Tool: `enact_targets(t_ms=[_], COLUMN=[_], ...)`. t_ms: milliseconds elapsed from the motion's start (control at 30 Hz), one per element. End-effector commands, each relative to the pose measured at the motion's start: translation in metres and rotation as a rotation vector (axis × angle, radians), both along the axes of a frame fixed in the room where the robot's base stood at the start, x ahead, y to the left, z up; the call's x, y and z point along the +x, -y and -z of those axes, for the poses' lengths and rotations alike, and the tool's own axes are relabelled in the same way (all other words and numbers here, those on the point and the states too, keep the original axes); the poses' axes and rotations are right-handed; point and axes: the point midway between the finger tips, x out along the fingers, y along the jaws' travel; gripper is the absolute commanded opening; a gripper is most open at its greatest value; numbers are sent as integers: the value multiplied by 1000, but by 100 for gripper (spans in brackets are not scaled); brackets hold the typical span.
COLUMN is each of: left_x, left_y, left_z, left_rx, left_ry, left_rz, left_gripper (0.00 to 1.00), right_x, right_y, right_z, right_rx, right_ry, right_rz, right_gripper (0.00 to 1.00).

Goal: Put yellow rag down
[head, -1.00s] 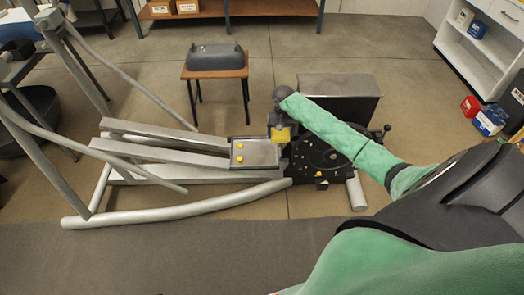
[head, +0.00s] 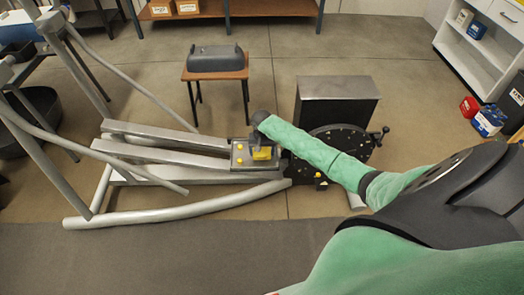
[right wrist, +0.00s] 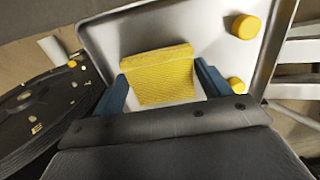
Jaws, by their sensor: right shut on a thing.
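The yellow rag (head: 263,153) is a small folded cloth at the end of my right arm. My right gripper (head: 262,148) is over the grey metal tray (head: 239,163) on the elliptical machine. In the right wrist view the rag (right wrist: 160,75) sits between the two blue fingers of the gripper (right wrist: 163,85), which is shut on it. The tray (right wrist: 115,30) lies behind the rag there. I cannot tell whether the rag touches the tray. Two yellow round pieces (right wrist: 246,27) stand on the tray beside the rag. My left gripper is not in view.
The elliptical's black disc (head: 340,145) and grey box (head: 338,92) are to the right of the tray. Grey rails (head: 165,145) run left from the tray. A grey mat (head: 150,255) lies in front.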

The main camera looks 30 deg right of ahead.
Motion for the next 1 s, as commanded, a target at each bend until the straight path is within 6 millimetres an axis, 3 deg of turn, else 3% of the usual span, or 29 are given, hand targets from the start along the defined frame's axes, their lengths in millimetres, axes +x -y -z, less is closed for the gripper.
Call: enact_targets(t_ms=[333,367,433,467,767,1000], left_x=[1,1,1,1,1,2], left_y=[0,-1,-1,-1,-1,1], left_z=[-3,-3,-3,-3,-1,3], left_rx=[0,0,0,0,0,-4], left_ry=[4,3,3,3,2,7], left_rz=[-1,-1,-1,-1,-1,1], left_gripper=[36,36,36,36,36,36], right_x=[0,0,0,0,0,1], right_y=[0,0,0,0,1,1], right_z=[2,2,2,2,1,-25], right_rx=[0,-1,-1,-1,-1,0], right_ry=[0,1,1,1,1,4], right_rz=[0,0,0,0,0,-1], right_gripper=[55,82,96,98,98,98])
